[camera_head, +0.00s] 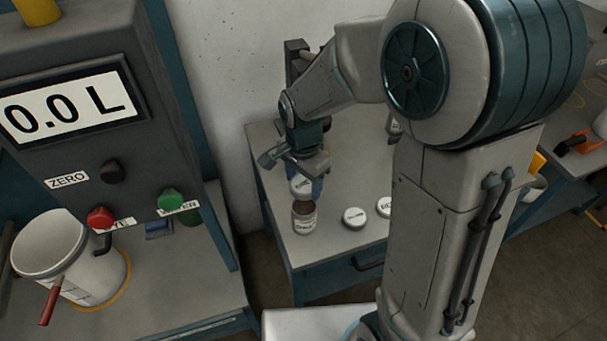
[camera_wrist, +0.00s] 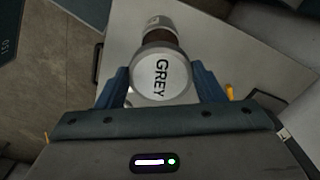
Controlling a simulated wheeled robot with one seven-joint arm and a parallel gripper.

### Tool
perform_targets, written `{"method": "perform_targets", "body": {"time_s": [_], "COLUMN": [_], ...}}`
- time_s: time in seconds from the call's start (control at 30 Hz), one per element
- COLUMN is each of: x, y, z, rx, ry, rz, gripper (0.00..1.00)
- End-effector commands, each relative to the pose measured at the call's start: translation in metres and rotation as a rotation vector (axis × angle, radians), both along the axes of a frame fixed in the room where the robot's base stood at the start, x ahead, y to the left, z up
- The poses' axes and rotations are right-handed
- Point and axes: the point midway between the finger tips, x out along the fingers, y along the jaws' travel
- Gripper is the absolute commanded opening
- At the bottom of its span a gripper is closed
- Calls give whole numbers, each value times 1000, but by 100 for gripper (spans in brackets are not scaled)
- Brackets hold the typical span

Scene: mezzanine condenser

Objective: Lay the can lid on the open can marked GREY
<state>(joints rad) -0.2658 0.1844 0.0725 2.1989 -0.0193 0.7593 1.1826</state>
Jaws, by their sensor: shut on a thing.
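A round white lid marked GREY (camera_wrist: 161,82) is held between the two blue fingers of my gripper (camera_wrist: 161,70) in the wrist view. In the head view the lid (camera_head: 300,187) is tilted, close above an open can (camera_head: 304,222) with a dark inside, standing near the table's front left corner. My gripper (camera_head: 308,178) is above and just behind that can. The can also shows beyond the lid in the wrist view (camera_wrist: 158,22), its mouth partly hidden by the lid. I cannot read the can's label.
Two more white lid-like discs (camera_head: 354,216) (camera_head: 384,206) are on the table (camera_head: 272,170) to the right of the can. Another container (camera_head: 394,126) stands farther back, partly hidden by my arm. A measuring station with a white bucket (camera_head: 50,245) is at left.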

Motion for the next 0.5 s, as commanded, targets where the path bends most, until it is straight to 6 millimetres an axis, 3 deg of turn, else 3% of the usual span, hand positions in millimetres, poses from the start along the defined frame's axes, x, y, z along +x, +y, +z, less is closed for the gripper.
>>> {"method": "perform_targets", "body": {"time_s": [0.27, 0.5], "x": [-1, -1], "y": [1, 0], "z": [-2, -16], "rx": [-1, 0], "ry": [-1, 0], "rz": [-1, -3], "gripper": [40, 40]}}
